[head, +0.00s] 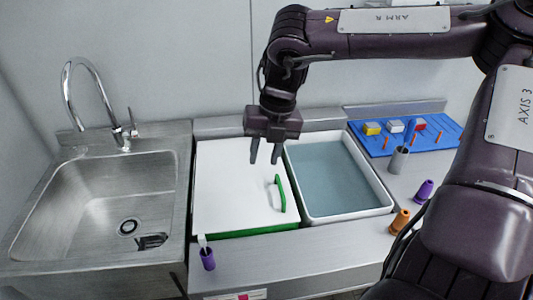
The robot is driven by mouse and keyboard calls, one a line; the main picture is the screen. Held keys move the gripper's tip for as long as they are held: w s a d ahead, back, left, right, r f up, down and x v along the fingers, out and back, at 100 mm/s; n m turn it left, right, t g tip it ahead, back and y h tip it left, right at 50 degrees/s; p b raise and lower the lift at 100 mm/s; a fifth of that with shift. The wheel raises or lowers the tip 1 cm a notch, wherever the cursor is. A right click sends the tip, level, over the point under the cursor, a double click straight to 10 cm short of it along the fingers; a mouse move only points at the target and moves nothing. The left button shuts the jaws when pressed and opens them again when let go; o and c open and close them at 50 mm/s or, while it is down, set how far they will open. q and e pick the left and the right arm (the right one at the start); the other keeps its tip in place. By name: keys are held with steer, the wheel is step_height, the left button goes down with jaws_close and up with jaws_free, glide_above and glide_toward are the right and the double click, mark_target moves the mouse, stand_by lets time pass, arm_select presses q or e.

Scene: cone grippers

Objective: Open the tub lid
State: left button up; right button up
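The tub lid (232,187) is a flat white panel with a green front edge, lying closed at the middle of the counter. Its green handle (280,194) stands near the right edge of the lid. My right gripper (264,157) points down above the far right part of the lid, behind the handle and apart from it. Its two fingers are spread with nothing between them. My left gripper is not in view. What is under the lid is hidden.
An open water-filled basin (335,178) adjoins the lid on the right. A steel sink (100,205) with a tall faucet (92,100) is at left. A blue board (383,143) holds small blocks. Purple (208,259) and orange (399,222) cones stand near the front.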

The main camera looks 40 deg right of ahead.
step_height(320, 180, up, 6)
steer(key=p, duration=0.4)
steer(key=shift+w+a, duration=0.25)
steer(key=shift+a, duration=0.2)
stand_by(0.5)
